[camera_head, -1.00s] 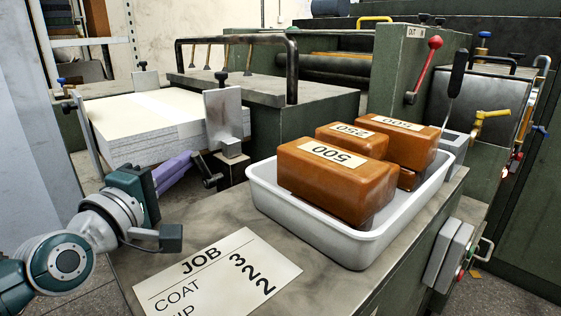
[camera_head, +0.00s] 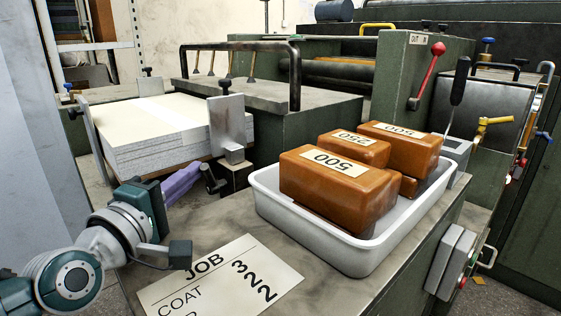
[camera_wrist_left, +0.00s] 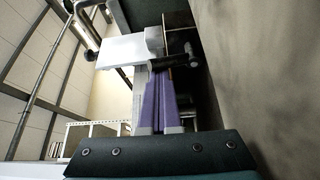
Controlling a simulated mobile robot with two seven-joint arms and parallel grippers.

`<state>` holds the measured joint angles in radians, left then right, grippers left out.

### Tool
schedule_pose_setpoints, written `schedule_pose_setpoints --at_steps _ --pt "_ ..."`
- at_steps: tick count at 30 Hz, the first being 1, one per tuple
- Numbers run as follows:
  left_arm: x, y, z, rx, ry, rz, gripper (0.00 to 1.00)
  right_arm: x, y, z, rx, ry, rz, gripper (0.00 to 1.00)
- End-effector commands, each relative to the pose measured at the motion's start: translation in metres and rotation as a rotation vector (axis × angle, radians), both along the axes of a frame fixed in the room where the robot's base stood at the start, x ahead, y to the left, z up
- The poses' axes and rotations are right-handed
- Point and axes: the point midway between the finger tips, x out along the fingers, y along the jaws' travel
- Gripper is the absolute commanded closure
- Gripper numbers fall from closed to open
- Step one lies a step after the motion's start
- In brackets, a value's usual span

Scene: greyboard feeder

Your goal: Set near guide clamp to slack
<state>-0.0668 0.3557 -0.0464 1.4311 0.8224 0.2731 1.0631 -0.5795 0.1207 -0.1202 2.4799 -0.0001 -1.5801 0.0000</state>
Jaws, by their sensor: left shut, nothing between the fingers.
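The near guide is an upright grey metal plate (camera_head: 227,122) at the near corner of the board stack. Its clamp has a black lever (camera_head: 212,180) low on the plate's near side, which also shows in the left wrist view (camera_wrist_left: 176,62). My left gripper (camera_head: 199,167) has purple fingers, shut and empty, with the tips close beside the lever. In the left wrist view the fingers (camera_wrist_left: 160,92) point at the lever. I cannot tell whether they touch it. The clamp's exact setting is hard to read. My right gripper is not in view.
A white tray (camera_head: 355,262) with several orange weights stands right of the clamp. A job card (camera_head: 222,285) lies flat in front. The pale board stack (camera_head: 150,130) lies behind the gripper. A black rail (camera_head: 240,45) stands behind. The bench between card and clamp is clear.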

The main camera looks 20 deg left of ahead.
Motion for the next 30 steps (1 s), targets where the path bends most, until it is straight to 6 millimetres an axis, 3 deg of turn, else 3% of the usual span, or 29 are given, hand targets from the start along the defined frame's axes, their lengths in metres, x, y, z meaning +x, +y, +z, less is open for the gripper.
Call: schedule_pose_setpoints --at_steps 11,24,30 --pt "-0.004 -0.001 0.000 -0.001 0.002 -0.002 1.00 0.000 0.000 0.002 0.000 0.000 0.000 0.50" --pt "-0.078 -0.010 -0.002 -0.001 0.005 -0.001 1.00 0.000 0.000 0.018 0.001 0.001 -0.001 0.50" --pt "-0.097 -0.012 -0.003 0.001 0.001 -0.001 1.00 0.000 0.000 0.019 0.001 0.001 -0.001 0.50"
